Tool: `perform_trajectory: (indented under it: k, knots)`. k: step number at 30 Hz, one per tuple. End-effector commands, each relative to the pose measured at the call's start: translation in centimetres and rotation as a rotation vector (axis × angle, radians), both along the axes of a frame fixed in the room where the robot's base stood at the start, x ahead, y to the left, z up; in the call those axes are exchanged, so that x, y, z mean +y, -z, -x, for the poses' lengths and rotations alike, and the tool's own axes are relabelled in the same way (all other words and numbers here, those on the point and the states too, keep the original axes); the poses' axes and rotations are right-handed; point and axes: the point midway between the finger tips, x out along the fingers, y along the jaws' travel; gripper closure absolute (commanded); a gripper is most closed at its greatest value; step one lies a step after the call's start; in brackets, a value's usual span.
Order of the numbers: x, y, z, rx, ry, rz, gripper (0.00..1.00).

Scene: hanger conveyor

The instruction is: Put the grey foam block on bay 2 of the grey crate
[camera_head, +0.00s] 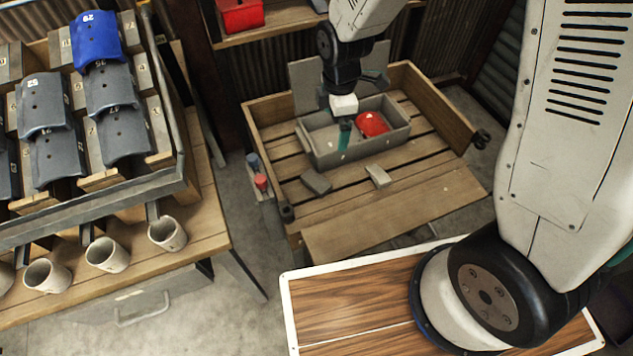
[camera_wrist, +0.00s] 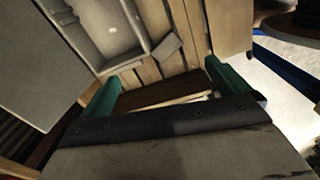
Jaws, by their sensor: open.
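The grey crate (camera_head: 331,158) stands on the slatted floor of a wooden cart; part of it shows at the upper left of the wrist view (camera_wrist: 132,57). A red piece lies inside the crate. Two small grey blocks lie in front of it: a darker one (camera_head: 316,182) at left and a lighter one (camera_head: 378,176) at right. I cannot tell which is the foam block. One grey block shows beside the crate wall in the wrist view (camera_wrist: 166,47). My gripper (camera_head: 344,138), with green fingers, is open over the crate area; nothing shows between its fingers (camera_wrist: 160,86). Bay numbers are not readable.
The cart has raised wooden sides (camera_head: 435,105) and a lowered front board (camera_head: 395,215). A grey panel (camera_head: 304,84) stands behind the crate. A rack of curved grey and blue pieces (camera_head: 97,40) and several mugs (camera_head: 107,255) are at left. Bare slats surround the blocks.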

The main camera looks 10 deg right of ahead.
Motion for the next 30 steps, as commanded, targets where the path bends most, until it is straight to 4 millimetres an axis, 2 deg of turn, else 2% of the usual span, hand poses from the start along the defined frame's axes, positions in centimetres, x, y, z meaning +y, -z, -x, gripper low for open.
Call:
perform_trajectory:
  k: [1,3,6,9,15,23,30]
  knots:
    - [0.9,2.8,-0.2,0.016,-0.088,0.006,0.00]
    - [1.9,5.9,-0.6,0.021,-0.212,0.009,0.00]
    - [3.1,9.8,-0.7,0.025,-0.362,0.013,0.00]
    - [3.8,12.6,-0.6,0.028,-0.469,0.015,0.00]
    - [4.4,15.4,-0.4,0.029,-0.560,0.016,0.00]
    - [4.4,18.2,-0.2,0.030,-0.563,0.016,0.00]
    - [4.6,21.7,0.3,0.030,-0.560,0.016,0.00]
